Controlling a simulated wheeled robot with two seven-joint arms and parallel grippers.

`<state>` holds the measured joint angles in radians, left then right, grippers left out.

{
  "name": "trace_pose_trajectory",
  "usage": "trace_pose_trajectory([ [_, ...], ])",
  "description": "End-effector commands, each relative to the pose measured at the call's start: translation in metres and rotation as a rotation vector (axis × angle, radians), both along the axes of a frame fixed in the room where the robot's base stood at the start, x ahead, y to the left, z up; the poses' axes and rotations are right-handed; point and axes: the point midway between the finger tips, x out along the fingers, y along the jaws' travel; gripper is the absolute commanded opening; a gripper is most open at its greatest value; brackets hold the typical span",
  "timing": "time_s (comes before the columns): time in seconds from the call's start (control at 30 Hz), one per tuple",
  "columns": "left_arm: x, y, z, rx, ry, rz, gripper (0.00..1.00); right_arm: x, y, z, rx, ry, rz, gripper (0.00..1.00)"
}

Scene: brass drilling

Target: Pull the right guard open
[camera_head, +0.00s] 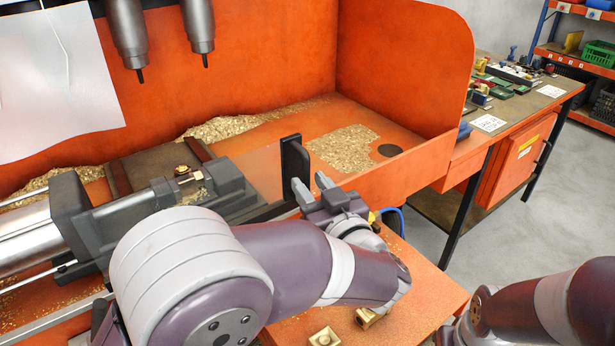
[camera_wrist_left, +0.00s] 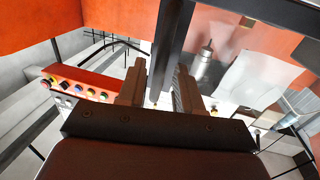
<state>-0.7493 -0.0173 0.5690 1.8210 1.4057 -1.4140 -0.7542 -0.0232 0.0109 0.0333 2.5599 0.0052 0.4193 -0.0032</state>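The right guard appears as a clear panel (camera_head: 262,172) with a dark upright end bar (camera_head: 294,160), at the right of the grey clamp fixture. My left gripper (camera_head: 312,184) is at this bar, its two fingers apart. In the left wrist view, a dark bar (camera_wrist_left: 174,45) runs down between the spread fingers of my left gripper (camera_wrist_left: 160,85). The fingers do not clearly press on it; contact cannot be told. My right arm shows at the lower right, but its gripper is out of view.
The fixture (camera_head: 215,180) holds a brass part under two spindles (camera_head: 200,25). Brass chips (camera_head: 343,148) lie in the orange tray. Brass blocks (camera_head: 325,337) lie on the orange front table (camera_head: 425,285). A tall orange side wall (camera_head: 405,70) stands behind the bar. Coloured buttons (camera_wrist_left: 75,88) show in the left wrist view.

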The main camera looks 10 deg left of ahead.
Motion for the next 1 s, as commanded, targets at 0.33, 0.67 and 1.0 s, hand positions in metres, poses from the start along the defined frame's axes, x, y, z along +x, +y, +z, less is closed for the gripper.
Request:
trace_pose_trajectory([
  [0.33,0.023,0.015,0.000,0.000,0.000,-0.001,0.35,0.000,0.000,0.001,0.000,0.000,0.000,0.00],
  [0.67,0.023,0.015,0.000,-0.001,0.000,-0.002,0.00,0.000,0.000,0.001,0.000,0.000,0.000,0.00],
  [1.0,0.023,0.015,0.001,-0.001,0.001,-0.001,0.00,0.000,0.000,0.005,0.000,0.000,0.000,0.00],
])
